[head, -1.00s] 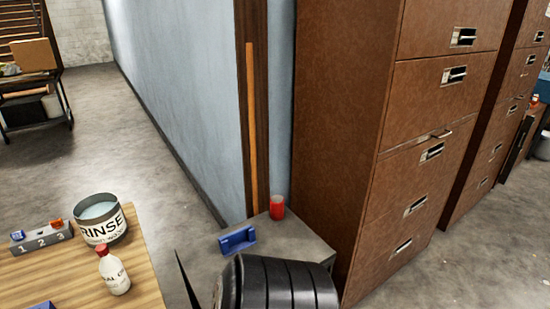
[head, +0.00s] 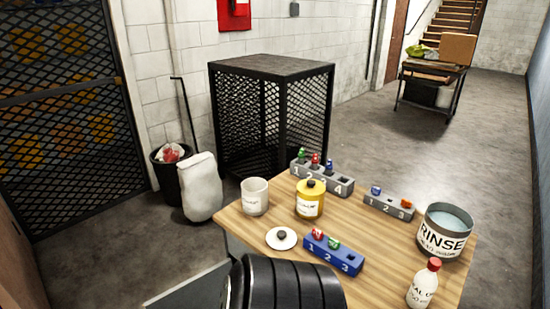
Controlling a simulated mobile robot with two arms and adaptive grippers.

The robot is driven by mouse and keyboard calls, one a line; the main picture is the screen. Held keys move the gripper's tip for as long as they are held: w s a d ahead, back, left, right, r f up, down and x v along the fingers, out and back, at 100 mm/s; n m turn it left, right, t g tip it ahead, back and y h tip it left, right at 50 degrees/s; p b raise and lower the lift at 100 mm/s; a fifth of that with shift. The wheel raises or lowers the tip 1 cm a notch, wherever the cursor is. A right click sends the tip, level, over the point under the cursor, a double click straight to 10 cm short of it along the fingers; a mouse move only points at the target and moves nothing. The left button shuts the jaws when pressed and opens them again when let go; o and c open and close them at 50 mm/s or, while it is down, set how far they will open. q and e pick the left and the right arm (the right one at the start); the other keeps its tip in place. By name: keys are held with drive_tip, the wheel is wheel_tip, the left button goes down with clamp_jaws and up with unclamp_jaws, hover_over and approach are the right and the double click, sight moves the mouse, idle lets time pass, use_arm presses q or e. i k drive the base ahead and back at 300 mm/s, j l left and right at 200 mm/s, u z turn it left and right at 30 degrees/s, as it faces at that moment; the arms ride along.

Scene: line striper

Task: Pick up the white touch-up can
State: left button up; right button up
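On the wooden table stands an off-white, open-topped cylindrical container (head: 255,197) at the left edge. Its small label is too small to read, so I cannot tell whether it is the white touch-up can. A white bottle with a red cap (head: 422,285) stands at the table's right front. A yellow can with a dark lid (head: 310,200) stands near the middle. Neither gripper is in view. A black ribbed part of my own body covers the bottom middle and hides the table's front.
A white saucer (head: 282,238) with a dark knob and a blue numbered rack (head: 333,253) lie in front. Grey numbered racks (head: 330,181) (head: 388,205) line the back. A RINSE bucket (head: 445,232) stands at right. A mesh cage (head: 270,120), black bin (head: 171,180) and white sack (head: 200,190) stand behind.

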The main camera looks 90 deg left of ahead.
sight(254, 190)
drive_tip(key=u, duration=2.9)
